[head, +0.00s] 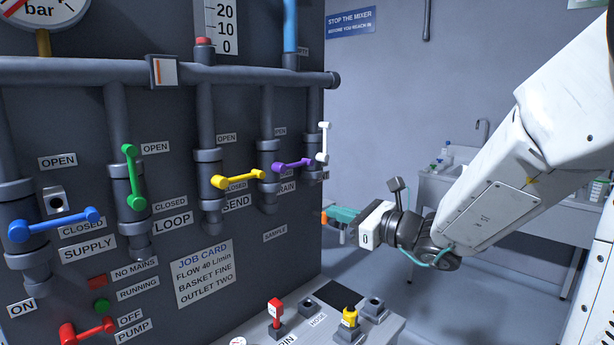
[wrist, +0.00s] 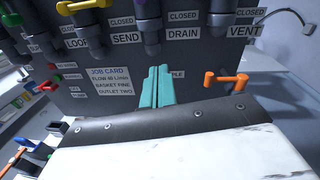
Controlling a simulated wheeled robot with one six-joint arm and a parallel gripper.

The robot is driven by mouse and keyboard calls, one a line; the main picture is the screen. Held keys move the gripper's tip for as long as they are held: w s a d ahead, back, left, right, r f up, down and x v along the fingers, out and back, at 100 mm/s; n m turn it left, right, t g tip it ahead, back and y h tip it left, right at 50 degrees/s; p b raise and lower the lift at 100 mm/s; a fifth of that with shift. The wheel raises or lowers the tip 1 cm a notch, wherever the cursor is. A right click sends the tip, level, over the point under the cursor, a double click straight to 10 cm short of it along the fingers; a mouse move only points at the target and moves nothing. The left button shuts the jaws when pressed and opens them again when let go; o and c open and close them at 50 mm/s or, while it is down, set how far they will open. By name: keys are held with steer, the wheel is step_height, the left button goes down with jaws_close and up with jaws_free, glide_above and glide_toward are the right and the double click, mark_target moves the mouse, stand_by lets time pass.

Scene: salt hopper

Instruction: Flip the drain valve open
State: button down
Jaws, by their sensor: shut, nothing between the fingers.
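The drain valve's purple handle (head: 292,165) lies roughly level, its free end pointing right, on a grey pipe with the DRAIN label below. In the wrist view part of the purple handle (wrist: 143,9) shows at the top edge, above the DRAIN label (wrist: 184,34). The OPEN label above this handle is partly hidden in the head view. My gripper (head: 338,215) has teal fingers, shut and empty. It is right of and below the purple handle, apart from it. In the wrist view the fingers (wrist: 154,85) point toward the panel below the labels.
Blue (head: 55,225), green (head: 133,178), yellow (head: 238,178) and white (head: 324,142) handles line the panel. An orange handle (wrist: 227,80) is close right of my fingers. A console (head: 385,322) with knobs stands below. A sink (head: 450,170) is behind.

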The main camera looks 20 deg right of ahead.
mark_target(292, 165)
steer(key=d+m, duration=0.1)
steer(key=w+r+m+t+h, duration=0.1)
steer(key=shift+d+r+m+t, duration=0.25)
steer(key=shift+d+m+t, duration=0.05)
steer(key=shift+d+m, duration=0.1)
steer(key=w+a+r, duration=0.4)
steer(key=w, duration=0.5)
steer(key=shift+w+a+r, duration=0.2)
steer(key=shift+w+a, duration=0.1)
steer(key=shift+a, duration=0.1)
